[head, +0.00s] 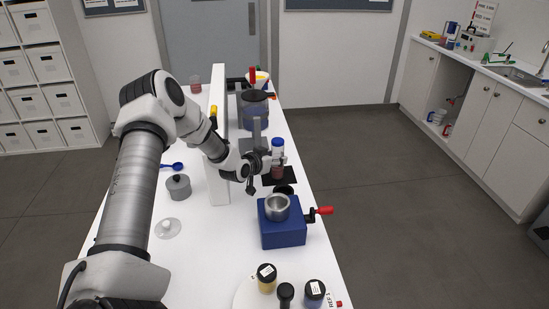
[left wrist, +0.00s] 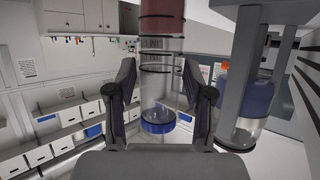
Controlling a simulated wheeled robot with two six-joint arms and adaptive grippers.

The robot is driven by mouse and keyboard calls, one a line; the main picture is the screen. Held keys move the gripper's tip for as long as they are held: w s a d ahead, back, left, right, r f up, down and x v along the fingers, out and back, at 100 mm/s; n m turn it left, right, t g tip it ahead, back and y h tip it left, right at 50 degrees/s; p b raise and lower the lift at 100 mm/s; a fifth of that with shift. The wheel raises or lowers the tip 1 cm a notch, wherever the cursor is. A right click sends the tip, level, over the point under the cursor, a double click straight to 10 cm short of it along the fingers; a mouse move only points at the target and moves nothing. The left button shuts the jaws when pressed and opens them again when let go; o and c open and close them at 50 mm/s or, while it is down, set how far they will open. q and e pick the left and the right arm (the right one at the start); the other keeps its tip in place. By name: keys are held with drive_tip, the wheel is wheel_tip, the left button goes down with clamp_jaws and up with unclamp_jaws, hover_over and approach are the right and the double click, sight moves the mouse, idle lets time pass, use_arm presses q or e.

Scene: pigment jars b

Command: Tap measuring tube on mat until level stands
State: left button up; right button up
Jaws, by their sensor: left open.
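The measuring tube (head: 278,155) is clear, with a blue cap and reddish pigment in its lower part. It stands upright over the black mat (head: 291,180); I cannot tell whether its base touches it. In the left wrist view the tube (left wrist: 158,95) appears upside down, with the blue cap low and the pigment at the top. My left gripper (head: 270,162) is at the tube. In the wrist view its open fingers (left wrist: 160,82) are on either side of the tube, with gaps visible. My right gripper is not in view.
A blue mill (head: 283,230) with a metal cup and red-handled crank stands in front of the mat. A tall white panel (head: 218,130) runs along the left of the tube. A large dark-blue vessel (head: 255,112) stands behind. Jars (head: 267,279) sit on a round tray at the front.

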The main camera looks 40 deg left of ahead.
use_arm(q)
drive_tip(key=shift+f, duration=0.2)
clamp_jaws()
drive_tip(key=shift+w+r+p, duration=0.1)
drive_tip(key=shift+r+p, duration=0.5)
drive_tip(key=shift+p, duration=0.1)
unclamp_jaws()
drive_tip(key=shift+f, duration=0.1)
drive_tip(key=shift+f+b, duration=0.65)
drive_tip(key=shift+b, duration=0.1)
drive_tip(key=c, duration=1)
drive_tip(key=shift+r+p, duration=0.65)
drive_tip(key=shift+p, duration=0.05)
unclamp_jaws()
